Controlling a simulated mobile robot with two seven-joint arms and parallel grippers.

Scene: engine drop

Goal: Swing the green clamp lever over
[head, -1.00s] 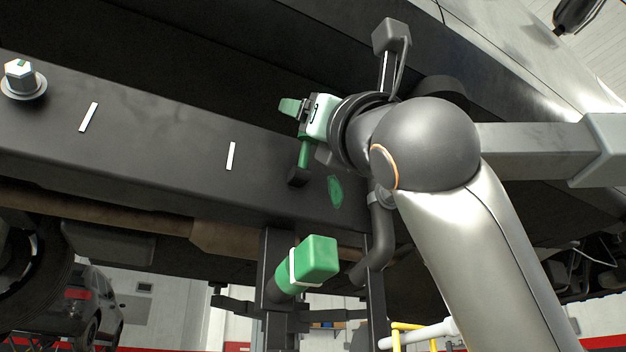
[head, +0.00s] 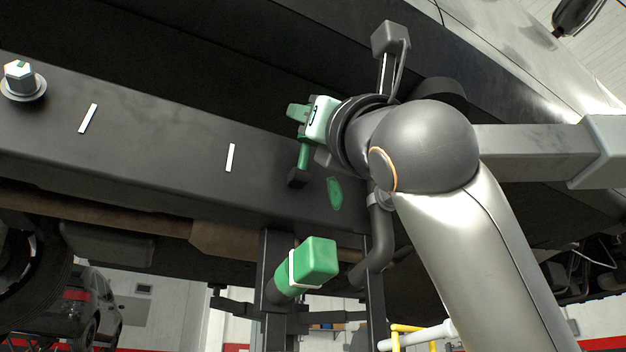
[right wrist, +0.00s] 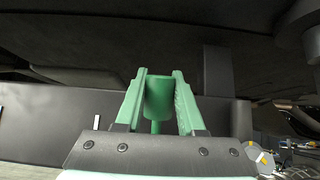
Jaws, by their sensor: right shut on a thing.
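The green clamp lever (head: 304,156) is a slim green stem rising from a dark block on the side of the long dark beam. Its upper end is partly hidden by my right gripper (head: 303,118) in the head view. In the right wrist view, the lever's rounded green grip (right wrist: 158,98) lies between the two green fingers of my right gripper (right wrist: 159,88). The right gripper is shut on this grip. My left gripper is in neither view.
The dark beam (head: 160,155) runs across the head view, with two white marks and a bolt (head: 19,78) at the left. A green patch (head: 335,193) is on the beam beside the lever. A green-capped cylinder (head: 316,260) sits below. A pipe (head: 380,240) hangs close to my arm.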

